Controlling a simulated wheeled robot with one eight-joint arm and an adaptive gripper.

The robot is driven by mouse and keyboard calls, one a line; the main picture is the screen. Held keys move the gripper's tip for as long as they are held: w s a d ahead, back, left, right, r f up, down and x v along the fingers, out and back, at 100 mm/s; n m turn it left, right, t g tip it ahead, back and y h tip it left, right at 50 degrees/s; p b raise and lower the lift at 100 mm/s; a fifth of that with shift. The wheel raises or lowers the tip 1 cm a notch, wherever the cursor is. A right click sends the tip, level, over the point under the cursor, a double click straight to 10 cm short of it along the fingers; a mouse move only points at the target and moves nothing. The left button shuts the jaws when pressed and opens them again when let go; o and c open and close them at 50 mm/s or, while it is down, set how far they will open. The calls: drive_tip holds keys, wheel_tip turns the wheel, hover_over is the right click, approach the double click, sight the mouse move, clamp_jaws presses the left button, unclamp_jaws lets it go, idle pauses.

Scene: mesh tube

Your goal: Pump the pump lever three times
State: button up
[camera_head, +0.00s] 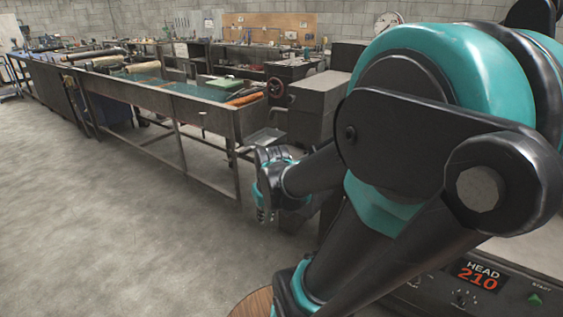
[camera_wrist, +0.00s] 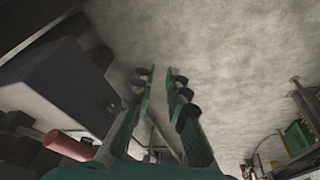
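I cannot make out the pump lever for sure in either view. A red-pink cylinder (camera_wrist: 68,145) that looks like a handle shows at the lower left of the wrist view, to the left of my fingers and apart from them; I cannot tell if it is the lever. My gripper (camera_wrist: 163,82) is open, with a gap between its fingers and nothing in it. In the head view my gripper (camera_head: 264,214) hangs in front of the dark machine, pointing down, partly hidden by my own arm.
A long metal trough table (camera_head: 180,100) runs along the left. The concrete floor (camera_head: 100,220) at left is clear.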

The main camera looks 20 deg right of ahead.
drive_tip(key=w+d+r+n, duration=0.1)
drive_tip(key=w+r, duration=0.2)
drive_tip(key=r, duration=0.1)
drive_tip(key=w+d+r+n+g, duration=0.1)
drive_tip(key=w+d+r, duration=0.1)
drive_tip(key=w+r, duration=0.2)
drive_tip(key=w+d+r+n+g, duration=0.1)
drive_tip(key=w+d+r, duration=0.1)
drive_tip(key=w+r, duration=0.1)
drive_tip(key=shift+w+d+r, duration=0.1)
drive_tip(key=shift+w+r, duration=0.15)
drive_tip(key=shift+r, duration=0.4)
clamp_jaws()
drive_tip(key=w+d+r+n, duration=0.1)
drive_tip(key=w+d+r, duration=0.1)
drive_tip(key=r, duration=0.3)
drive_tip(key=w+d+r+n+g, duration=0.1)
drive_tip(key=w+d+r, duration=0.2)
drive_tip(key=r, duration=0.3)
drive_tip(key=shift+n+g, duration=0.3)
drive_tip(key=shift+n, duration=0.1)
drive_tip(key=shift+f, duration=0.2)
wheel_tip(320, 180, down, 14)
drive_tip(key=shift+r, duration=0.1)
